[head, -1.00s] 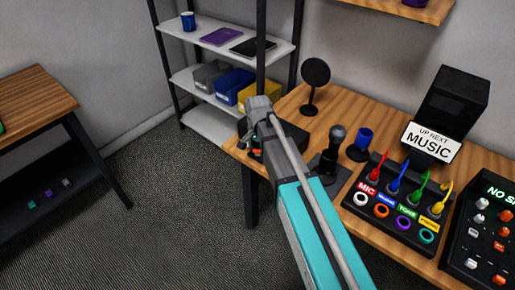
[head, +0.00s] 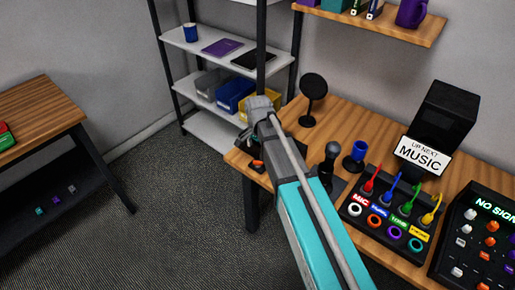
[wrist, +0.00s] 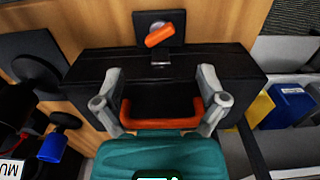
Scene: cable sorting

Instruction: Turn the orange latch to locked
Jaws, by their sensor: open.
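The orange latch (wrist: 165,35) is a short bar on a dark square plate with a round grey pivot, at the top of the wrist view. It lies slightly tilted across the plate. The plate adjoins a black case (wrist: 85,75) with an orange U-shaped handle (wrist: 160,112). My gripper (wrist: 160,72) is open, its grey fingers spread either side of the handle and short of the latch. I cannot tell whether the fingers touch the case. In the head view a small orange part (head: 258,166) shows beside my arm at the desk's left end; most of the case is hidden.
A shelf with bins (head: 235,94) is behind. Open floor lies left.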

